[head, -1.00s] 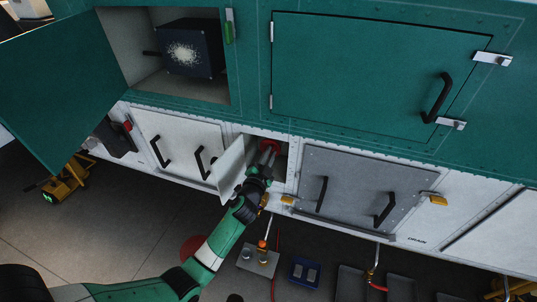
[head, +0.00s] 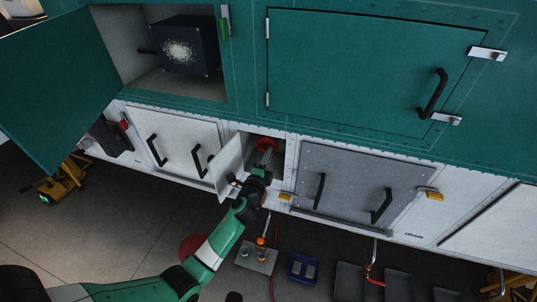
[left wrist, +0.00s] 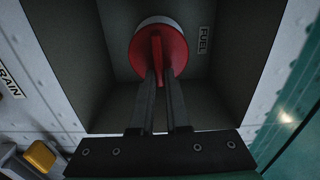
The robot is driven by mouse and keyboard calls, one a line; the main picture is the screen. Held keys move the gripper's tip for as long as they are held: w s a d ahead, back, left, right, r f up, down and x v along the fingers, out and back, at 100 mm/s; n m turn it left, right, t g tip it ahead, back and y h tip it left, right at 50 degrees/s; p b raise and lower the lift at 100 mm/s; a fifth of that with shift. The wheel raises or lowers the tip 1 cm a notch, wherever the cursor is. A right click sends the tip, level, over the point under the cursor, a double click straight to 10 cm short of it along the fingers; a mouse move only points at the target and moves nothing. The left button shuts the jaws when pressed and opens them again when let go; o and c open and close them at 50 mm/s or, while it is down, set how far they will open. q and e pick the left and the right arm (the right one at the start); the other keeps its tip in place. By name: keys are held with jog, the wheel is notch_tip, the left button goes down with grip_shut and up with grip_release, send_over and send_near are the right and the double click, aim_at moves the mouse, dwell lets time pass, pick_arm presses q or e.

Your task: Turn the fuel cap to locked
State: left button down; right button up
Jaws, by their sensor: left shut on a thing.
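The red fuel cap (head: 265,144) sits in a small open recess in the white lower panel row. In the left wrist view the cap (left wrist: 172,42) is round with a raised red fin, beside a FUEL label (left wrist: 204,40). My left gripper (left wrist: 158,82) is shut on the fin, with one finger on each side. In the head view the left gripper (head: 262,165) reaches into the recess from below. The fin runs nearly along the fingers in the wrist picture. No locked mark is readable. My right gripper is not in view.
The recess's small white door (head: 229,165) stands open just left of my gripper. A grey panel (head: 347,185) with black handles is to the right. A large green door (head: 60,85) hangs open at upper left. Trays and tools lie on the floor below.

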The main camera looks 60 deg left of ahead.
pick_arm(q)
jog(key=shift+m, duration=0.3)
jog(key=c, duration=0.9)
grip_release()
jog(key=p+v, duration=0.1)
jog(key=v, duration=1)
jog(key=shift+s+d, duration=0.2)
jog(key=shift+s, duration=0.05)
